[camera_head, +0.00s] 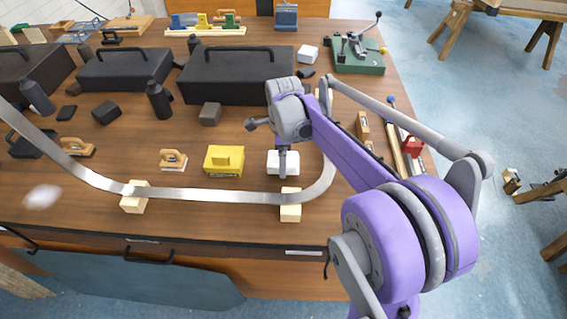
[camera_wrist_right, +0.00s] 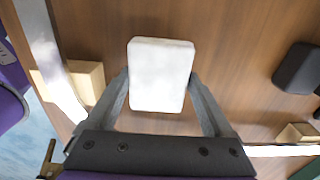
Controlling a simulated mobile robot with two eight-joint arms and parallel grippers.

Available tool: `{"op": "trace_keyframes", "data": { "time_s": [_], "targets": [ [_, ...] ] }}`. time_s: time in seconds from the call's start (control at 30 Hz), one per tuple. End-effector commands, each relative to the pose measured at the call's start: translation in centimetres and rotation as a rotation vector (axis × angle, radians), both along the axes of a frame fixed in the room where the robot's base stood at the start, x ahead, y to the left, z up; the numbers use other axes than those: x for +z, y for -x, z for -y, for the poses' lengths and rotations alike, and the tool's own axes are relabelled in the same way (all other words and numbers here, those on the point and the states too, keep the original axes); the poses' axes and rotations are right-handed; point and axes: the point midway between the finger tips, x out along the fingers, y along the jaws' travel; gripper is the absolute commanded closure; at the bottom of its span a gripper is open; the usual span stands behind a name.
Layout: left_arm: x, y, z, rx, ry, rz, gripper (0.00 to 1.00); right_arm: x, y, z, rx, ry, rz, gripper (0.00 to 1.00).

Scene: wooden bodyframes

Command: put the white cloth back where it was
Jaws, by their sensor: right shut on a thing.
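A white folded cloth (camera_head: 274,158), shaped like a small rectangular pad, is at the tips of my right gripper (camera_head: 283,167) behind the metal strip. In the right wrist view the cloth (camera_wrist_right: 160,70) fills the space between the two fingers of my right gripper (camera_wrist_right: 160,88), which is shut on its sides. I cannot tell whether the cloth touches the table. A second pale, crumpled, blurred patch (camera_head: 42,196) lies at the table's left front. My left gripper is not in view.
A curved metal strip (camera_head: 205,195) on wooden blocks (camera_head: 134,201) runs in front of the cloth. A yellow block (camera_head: 224,160) stands to its left. Black cases (camera_head: 236,75) are behind; tools (camera_head: 394,150) lie at the right. Bare wood lies between the yellow block and cloth.

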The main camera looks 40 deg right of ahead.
Motion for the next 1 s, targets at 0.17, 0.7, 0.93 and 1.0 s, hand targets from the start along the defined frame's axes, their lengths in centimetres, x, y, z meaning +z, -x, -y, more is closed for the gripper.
{"op": "trace_keyframes", "data": {
  "time_s": [0.17,0.7,0.93,1.0],
  "targets": [
    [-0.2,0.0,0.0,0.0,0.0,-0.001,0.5,-2.1,0.0,0.0,0.0,0.0,0.0,0.74],
    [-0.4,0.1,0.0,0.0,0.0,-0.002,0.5,-2.4,0.0,0.0,0.0,0.0,0.0,0.0],
    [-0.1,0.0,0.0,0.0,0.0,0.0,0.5,-2.0,0.0,0.0,0.0,0.001,0.001,0.0],
    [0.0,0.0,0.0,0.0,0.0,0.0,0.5,-1.4,0.0,0.0,0.0,0.0,0.0,0.0]
  ]
}}
